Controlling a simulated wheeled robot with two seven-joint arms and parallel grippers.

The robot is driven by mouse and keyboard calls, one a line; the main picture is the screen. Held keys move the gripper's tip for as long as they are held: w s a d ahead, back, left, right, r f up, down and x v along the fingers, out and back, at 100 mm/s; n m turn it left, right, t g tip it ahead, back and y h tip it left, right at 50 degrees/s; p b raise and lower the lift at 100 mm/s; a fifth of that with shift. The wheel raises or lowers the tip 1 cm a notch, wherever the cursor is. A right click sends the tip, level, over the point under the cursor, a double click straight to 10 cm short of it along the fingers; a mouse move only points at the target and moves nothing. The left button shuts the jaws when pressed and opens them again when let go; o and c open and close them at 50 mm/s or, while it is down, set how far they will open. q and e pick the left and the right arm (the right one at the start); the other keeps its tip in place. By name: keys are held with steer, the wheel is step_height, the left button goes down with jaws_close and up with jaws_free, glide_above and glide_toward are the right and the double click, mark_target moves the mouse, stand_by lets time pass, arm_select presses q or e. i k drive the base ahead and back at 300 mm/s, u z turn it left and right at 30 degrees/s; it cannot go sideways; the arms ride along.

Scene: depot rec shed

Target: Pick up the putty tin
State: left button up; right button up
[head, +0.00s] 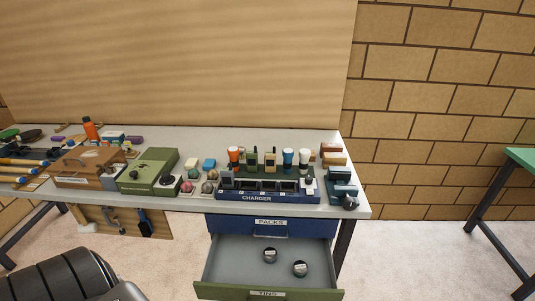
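The green-fronted drawer (215,268) labelled TINS is pulled open below the bench. Two small round dark tins lie in it, apart from each other. One tin (269,256) is near the middle, and the other tin (300,269) is nearer the front and to the right. Each has a pale label too small to read, so I cannot tell which is the putty tin. A black segmented part of my own arm shows at the bottom left. Neither gripper is in view.
A blue drawer (250,227) labelled PACKS is above the open one, apparently shut. The grey bench (205,203) is crowded with a charger (256,197), a green box (147,172), a wooden box (85,167) and small items. Another table (521,157) stands far right; carpet between is clear.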

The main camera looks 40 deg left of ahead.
mark_target(242, 150)
steer(key=z, duration=2.95)
steer(key=k, duration=2.5)
steer(key=u, duration=2.4)
